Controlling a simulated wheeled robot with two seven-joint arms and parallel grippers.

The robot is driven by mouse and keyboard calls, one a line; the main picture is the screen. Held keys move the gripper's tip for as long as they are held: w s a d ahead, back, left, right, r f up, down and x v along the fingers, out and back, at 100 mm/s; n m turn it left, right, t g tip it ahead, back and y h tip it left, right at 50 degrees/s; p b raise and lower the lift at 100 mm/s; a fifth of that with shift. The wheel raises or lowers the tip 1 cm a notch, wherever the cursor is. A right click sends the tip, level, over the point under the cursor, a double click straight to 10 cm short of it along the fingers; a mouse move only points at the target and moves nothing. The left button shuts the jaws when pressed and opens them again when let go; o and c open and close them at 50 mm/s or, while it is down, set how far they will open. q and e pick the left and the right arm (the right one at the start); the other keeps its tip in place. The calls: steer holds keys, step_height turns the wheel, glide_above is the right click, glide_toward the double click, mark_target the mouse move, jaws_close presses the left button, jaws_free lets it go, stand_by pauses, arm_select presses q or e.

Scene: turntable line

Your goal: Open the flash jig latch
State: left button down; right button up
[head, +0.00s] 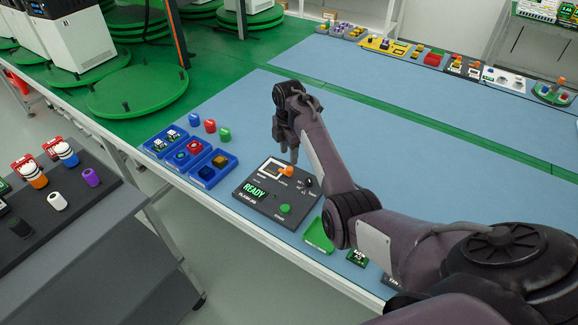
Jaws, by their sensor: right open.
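The flash jig (262,206) is a dark flat box on the blue mat near the table's front edge. Its green display reads READY, and a green button (285,209) sits on its front part. An orange latch knob (287,171) is at the jig's back, beside a white-edged slot (271,167). My right gripper (287,154) points down just above and behind the orange knob. It is open, and no object shows between its fingers. I cannot tell whether it touches the knob. My left gripper is not in view.
Blue bins (187,146) with small parts stand left of the jig, with small coloured pieces behind them. Green round plates (138,90) fill the back left. The mat behind my gripper is clear.

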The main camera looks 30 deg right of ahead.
mark_target(289, 169)
step_height(289, 169, down, 6)
steer(key=shift+f, duration=0.25)
jaws_close()
stand_by(0.3)
